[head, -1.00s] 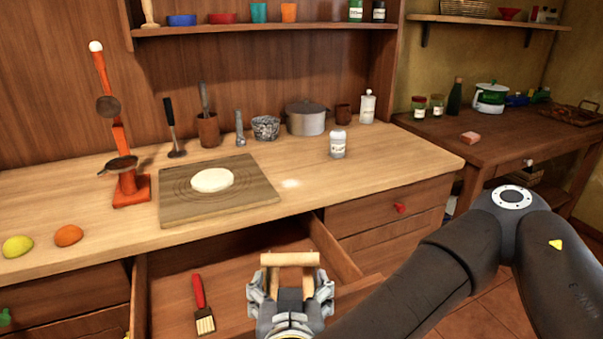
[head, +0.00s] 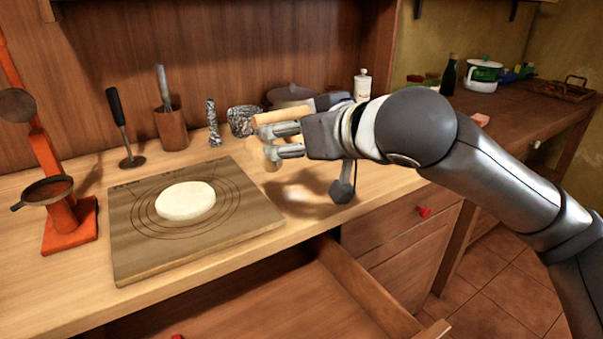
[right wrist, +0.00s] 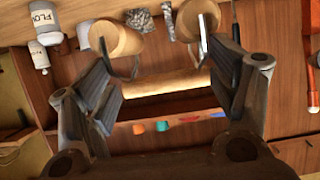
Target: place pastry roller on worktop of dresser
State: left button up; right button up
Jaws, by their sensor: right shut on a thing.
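My right gripper (head: 268,140) is shut on the pastry roller (head: 270,117), a light wooden tool with short cylinders. The gripper holds it above the dresser worktop (head: 237,155), right of the pastry board. A shadow falls on the worktop below, and the roller looks clear of the surface. In the right wrist view, the roller's cylinder (right wrist: 115,38) shows beyond the fingers, and its middle is partly hidden by them. My left gripper is not in view.
A board (head: 140,255) with white dough (head: 185,200) lies left. A red stand (head: 70,225), masher (head: 128,140), wooden cup (head: 171,128), speckled mortar (head: 241,120) and pot (head: 290,96) stand around. An open drawer (head: 260,305) juts out in front. The worktop between board and gripper is clear.

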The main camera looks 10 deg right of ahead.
jog(key=w+d+f, duration=0.2)
jog(key=w+f, duration=0.2)
jog(key=w+d+f, duration=0.3)
jog(key=f, duration=0.1)
jog(key=w+d+f, duration=0.2)
jog(key=w+f, duration=0.2)
jog(key=shift+w+d, duration=0.25)
jog(key=shift+w, duration=0.1)
jog(key=shift+f, duration=0.2)
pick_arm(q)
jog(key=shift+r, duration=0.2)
pick_arm(e)
jog(key=shift+f, duration=0.15)
